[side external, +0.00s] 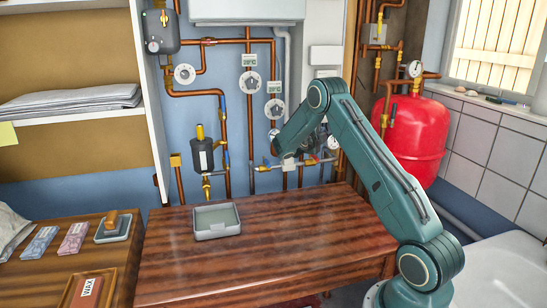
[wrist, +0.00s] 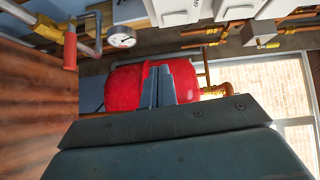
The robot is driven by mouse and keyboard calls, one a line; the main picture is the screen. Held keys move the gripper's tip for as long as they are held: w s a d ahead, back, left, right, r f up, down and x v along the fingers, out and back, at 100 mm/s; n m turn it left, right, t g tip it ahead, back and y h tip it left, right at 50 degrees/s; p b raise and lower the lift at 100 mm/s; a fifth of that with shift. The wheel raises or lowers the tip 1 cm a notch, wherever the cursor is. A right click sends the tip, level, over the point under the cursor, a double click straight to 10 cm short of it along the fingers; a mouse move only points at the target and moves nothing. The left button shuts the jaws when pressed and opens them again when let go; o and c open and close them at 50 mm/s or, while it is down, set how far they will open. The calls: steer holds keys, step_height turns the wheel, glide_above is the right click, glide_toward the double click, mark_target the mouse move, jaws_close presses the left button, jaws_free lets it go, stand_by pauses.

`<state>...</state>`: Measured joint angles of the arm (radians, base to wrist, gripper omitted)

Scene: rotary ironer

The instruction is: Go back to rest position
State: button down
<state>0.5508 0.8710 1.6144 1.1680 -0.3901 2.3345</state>
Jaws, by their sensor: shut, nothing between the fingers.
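My gripper (wrist: 158,72) shows in the wrist view with its two grey fingers together and nothing between them. It stands in front of the red tank (wrist: 120,88), apart from any object as far as I can see. In the side external view my arm rises from the right of the wooden table, bends at the top and comes down in front of the wall pipes. The fingers are hard to make out there, partly behind my forearm.
The wooden table (side external: 280,255) is mostly clear, with a grey tray (side external: 217,232) near its back left. Copper pipes with valves and gauges (side external: 249,88) line the wall close behind my arm. The red tank (side external: 414,140) hangs at the right.

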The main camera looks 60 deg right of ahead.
steer(key=shift+a, duration=0.1)
stand_by(0.3)
steer(key=s+a+r+n+t+y, duration=0.1)
steer(key=a+r+n+t+y, duration=0.25)
steer(key=a, duration=0.55)
steer(key=a+r+n+y, duration=0.35)
steer(key=a+n, duration=0.35)
steer(key=a, duration=0.3)
steer(key=s+a+r+n+t+y, duration=0.1)
steer(key=a+r+n+t+y, duration=0.2)
steer(key=a+n, duration=0.45)
steer(key=s+a+f+n+y, duration=0.1)
steer(key=s+a+n+y, duration=0.2)
steer(key=s+a+n, duration=0.5)
steer(key=s+a+n+y, duration=0.4)
steer(key=s+a+n, duration=0.5)
steer(key=a, duration=0.6)
steer(key=shift+s+a+f+g, duration=0.4)
steer(key=shift+s+g, duration=0.05)
steer(key=shift+s, duration=0.6)
